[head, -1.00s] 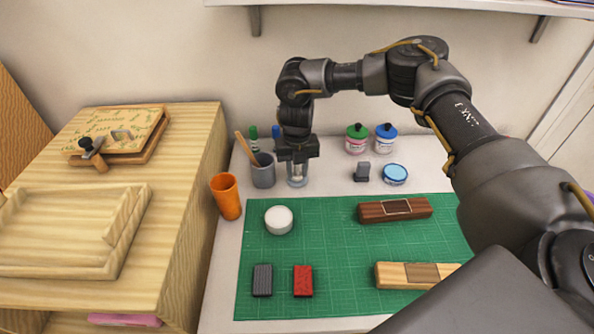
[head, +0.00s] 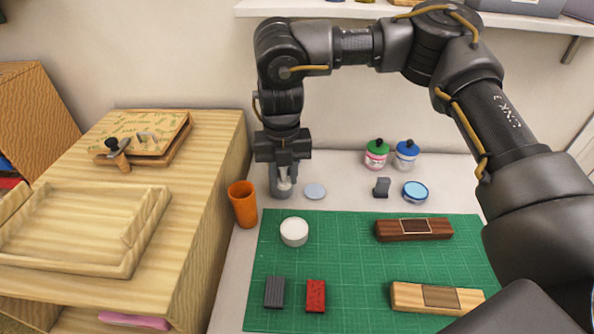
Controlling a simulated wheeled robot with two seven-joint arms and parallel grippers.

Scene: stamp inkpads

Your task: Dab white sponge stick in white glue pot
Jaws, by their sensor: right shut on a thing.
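My right gripper (head: 284,172) points down over the grey cup (head: 276,188) at the back left of the white table. It is shut on a pale stick, mostly hidden by the fingers; a whitish part shows at the cup's mouth. Whether this is the white sponge stick is hard to tell. A round white pot (head: 294,232) sits upright on the green mat, in front of the cup and apart from the gripper. I cannot make out any glue in it. My left gripper is not in view.
An orange cup (head: 244,204) stands just left of the grey cup. A pale flat disc (head: 315,191) lies right of it. A blue round tin (head: 415,191) and lidded jars (head: 377,155) stand farther right. Blocks lie on the green mat (head: 345,262); its centre is clear.

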